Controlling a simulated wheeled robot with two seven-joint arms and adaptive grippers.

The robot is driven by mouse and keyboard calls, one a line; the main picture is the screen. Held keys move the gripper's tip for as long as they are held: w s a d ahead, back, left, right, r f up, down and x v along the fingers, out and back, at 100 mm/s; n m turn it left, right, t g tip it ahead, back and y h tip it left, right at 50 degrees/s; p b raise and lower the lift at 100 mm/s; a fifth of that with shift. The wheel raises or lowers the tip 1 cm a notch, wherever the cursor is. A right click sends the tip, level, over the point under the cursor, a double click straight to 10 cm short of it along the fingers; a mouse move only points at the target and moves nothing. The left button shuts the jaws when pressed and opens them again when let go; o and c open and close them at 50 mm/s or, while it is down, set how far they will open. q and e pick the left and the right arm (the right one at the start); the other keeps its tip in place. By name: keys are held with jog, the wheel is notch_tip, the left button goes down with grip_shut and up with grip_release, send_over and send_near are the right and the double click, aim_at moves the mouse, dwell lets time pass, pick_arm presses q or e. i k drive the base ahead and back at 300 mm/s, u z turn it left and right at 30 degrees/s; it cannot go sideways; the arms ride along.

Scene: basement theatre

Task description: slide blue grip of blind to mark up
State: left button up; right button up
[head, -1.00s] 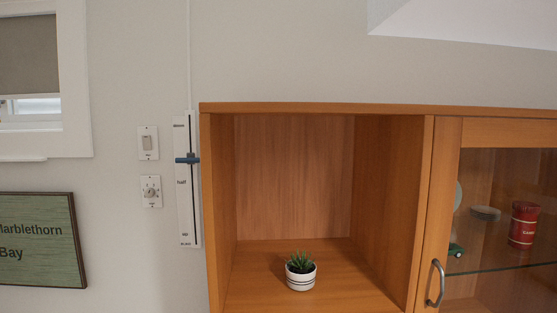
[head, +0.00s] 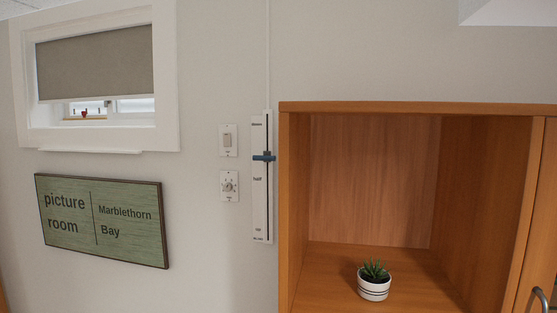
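The blue grip (head: 264,157) sits on a vertical white scale strip (head: 260,205) on the wall, left of the wooden cabinet. The strip reads "down" at the top, "half" in the middle and "up" near the bottom. The grip is between "down" and "half", a little above "half". A thin cord runs from the strip up the wall. The grey blind (head: 96,62) covers roughly the upper two thirds of the small window at the upper left. Neither of my grippers is in the head view.
A light switch (head: 228,140) and a dial plate (head: 229,186) are just left of the strip. The wooden cabinet (head: 297,200) stands close to its right, with a potted plant (head: 374,288) inside. A green sign (head: 75,238) hangs below the window.

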aim_at(267, 158)
jog(key=u, duration=0.55)
jog(key=i, duration=0.85)
jog(key=z, duration=0.1)
